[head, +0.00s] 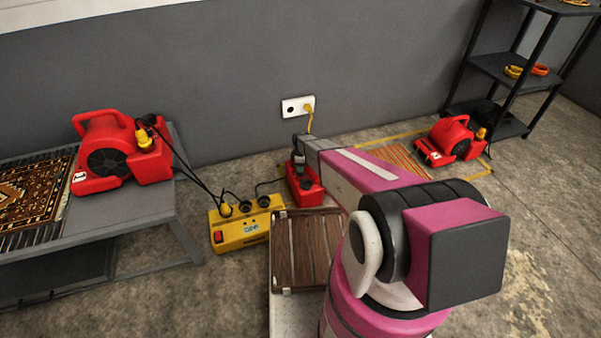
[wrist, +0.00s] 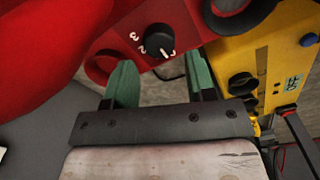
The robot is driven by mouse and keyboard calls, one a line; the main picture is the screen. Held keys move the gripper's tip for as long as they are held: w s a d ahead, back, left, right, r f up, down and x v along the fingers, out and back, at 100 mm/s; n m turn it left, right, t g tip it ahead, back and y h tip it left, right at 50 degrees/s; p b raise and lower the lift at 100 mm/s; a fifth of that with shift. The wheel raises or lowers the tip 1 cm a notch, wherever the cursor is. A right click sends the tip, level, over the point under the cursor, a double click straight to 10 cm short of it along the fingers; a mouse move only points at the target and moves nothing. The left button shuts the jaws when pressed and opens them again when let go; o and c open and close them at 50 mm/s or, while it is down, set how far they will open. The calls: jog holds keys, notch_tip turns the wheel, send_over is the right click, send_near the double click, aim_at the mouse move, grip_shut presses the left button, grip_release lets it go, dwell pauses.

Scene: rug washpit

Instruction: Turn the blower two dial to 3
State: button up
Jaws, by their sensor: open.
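A red blower (head: 304,188) stands on the floor, partly hidden by my arm in the head view. The wrist view shows its red casing (wrist: 60,50) with a black dial (wrist: 159,41). The white numbers 3 and 2 lie to the dial's left and lower left. The dial's white mark points to its lower right, near a mark that looks like 1. My gripper (wrist: 160,80) is open, its green fingers on either side just below the dial, nothing between them. Contact with the casing cannot be told. I see no label naming this blower.
A yellow power box (head: 240,228) with plugs and cables stands close beside the blower. A slatted wooden piece (head: 300,250) lies in front. Other red blowers sit on the grey bench (head: 150,215) and the floor at right (head: 455,138). A black shelf (head: 495,65) stands behind.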

notch_tip(320, 180, down, 5)
jog(key=shift+r, duration=0.1)
jog(key=c, duration=0.7)
jog(key=shift+o, duration=0.2)
